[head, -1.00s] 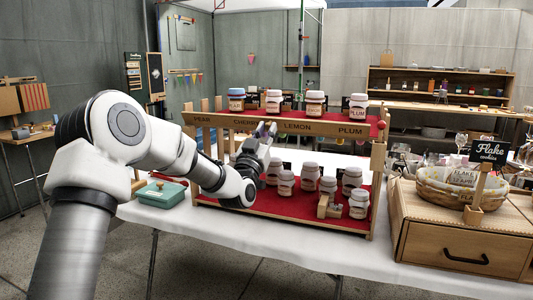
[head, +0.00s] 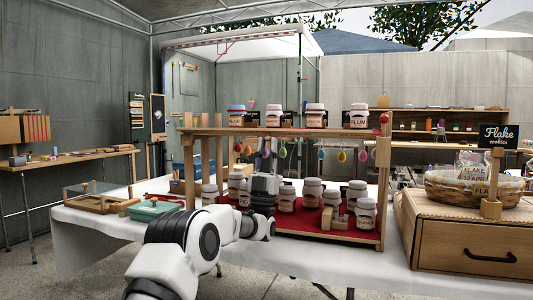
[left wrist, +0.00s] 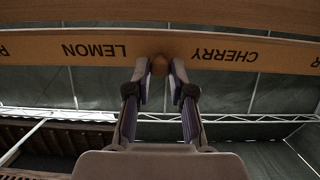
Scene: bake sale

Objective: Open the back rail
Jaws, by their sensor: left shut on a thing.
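A wooden jar rack (head: 383,195) stands on the white table. Its long upper board (head: 325,132) shows as a thin strip in the head view, with no lettering readable. In the left wrist view the lettered board (left wrist: 225,50) reads LEMON and CHERRY upside down, with a round wooden knob (left wrist: 159,65) between the words. My left gripper (head: 265,150) reaches up in front of the rack; its fingertips (left wrist: 159,75) are closed on the knob. The knob is hidden by the gripper in the head view. I cannot tell a separate back rail. My right gripper is not in view.
Jars stand on the upper shelf and on the red lower shelf (head: 300,222), close to my left arm. A teal box (head: 155,209) lies left; a drawer cabinet (head: 470,245) with a basket (head: 450,192) stands right.

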